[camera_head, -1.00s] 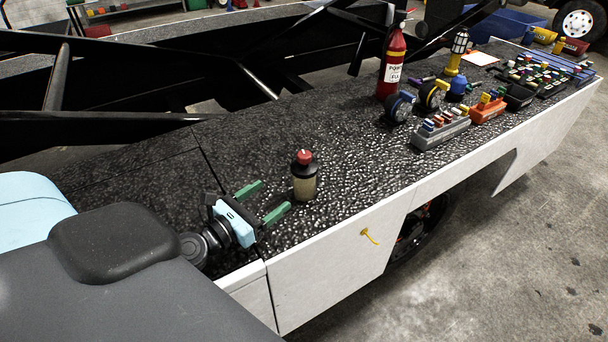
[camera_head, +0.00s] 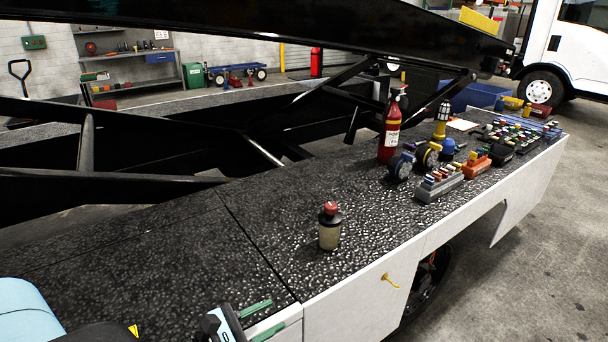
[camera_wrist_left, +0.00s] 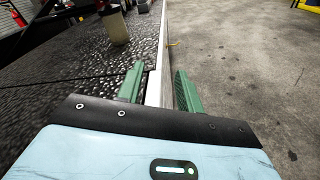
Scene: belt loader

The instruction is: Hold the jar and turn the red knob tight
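The jar (camera_head: 329,233) stands upright on the dark textured deck, with a dark upper part, a pale lower body and a red knob (camera_head: 330,208) on top. My left gripper (camera_head: 266,318) is at the bottom of the head view, nearer to me than the jar and apart from it. Its two green fingers are spread and hold nothing. In the left wrist view the fingers (camera_wrist_left: 155,88) point along the deck's edge, and the jar (camera_wrist_left: 115,28) shows beyond them at upper left, its top cut off. My right gripper is not in view.
A red fire extinguisher (camera_head: 389,132), a grey tray of coloured pieces (camera_head: 438,187) and an orange tray (camera_head: 476,166) stand farther along the deck. A yellow hook (camera_head: 390,280) sticks out of the white side panel. The deck around the jar is clear.

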